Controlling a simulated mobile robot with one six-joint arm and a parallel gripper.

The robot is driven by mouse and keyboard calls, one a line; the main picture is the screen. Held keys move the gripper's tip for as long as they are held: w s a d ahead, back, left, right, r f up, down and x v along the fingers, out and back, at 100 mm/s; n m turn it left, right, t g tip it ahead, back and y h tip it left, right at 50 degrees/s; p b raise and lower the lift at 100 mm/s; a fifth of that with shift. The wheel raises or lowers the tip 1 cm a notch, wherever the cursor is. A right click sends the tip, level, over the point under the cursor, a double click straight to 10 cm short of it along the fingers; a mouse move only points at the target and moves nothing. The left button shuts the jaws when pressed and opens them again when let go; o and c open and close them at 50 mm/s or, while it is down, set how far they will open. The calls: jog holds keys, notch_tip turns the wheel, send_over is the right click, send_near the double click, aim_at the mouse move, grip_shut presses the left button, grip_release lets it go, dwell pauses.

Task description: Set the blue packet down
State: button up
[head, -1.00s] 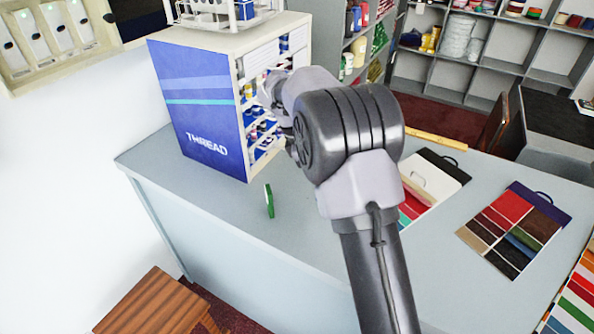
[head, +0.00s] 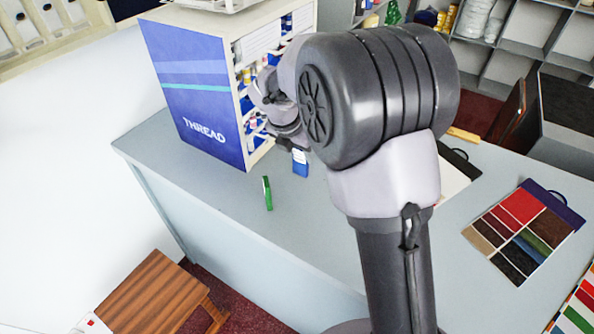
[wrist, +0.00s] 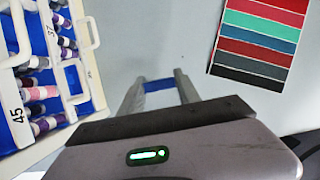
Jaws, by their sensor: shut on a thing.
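The blue packet (head: 300,165) hangs below my gripper (head: 299,149) in the head view, in front of the thread cabinet. It has a white upper part and looks upright. In the wrist view the blue packet (wrist: 158,86) shows as a narrow blue band between the two fingers of my gripper (wrist: 159,79), which is shut on it. The packet is over or at the grey counter (head: 235,190). I cannot tell whether its lower edge touches the top.
A green packet (head: 267,193) stands upright on the counter, left of the blue one. The thread cabinet (head: 195,90) stands close behind. A swatch card (head: 525,228) lies at the right. The counter's front left is clear.

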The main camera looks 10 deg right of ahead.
aim_at(298, 166)
jog(key=f, duration=0.1)
jog(key=f+b, duration=0.1)
jog(key=a+f+b, duration=0.1)
jog(key=f, duration=0.1)
jog(key=shift+s, duration=0.35)
jog(key=shift+r, duration=0.25)
jog(key=o, duration=1.3)
jog(key=shift+f, duration=0.15)
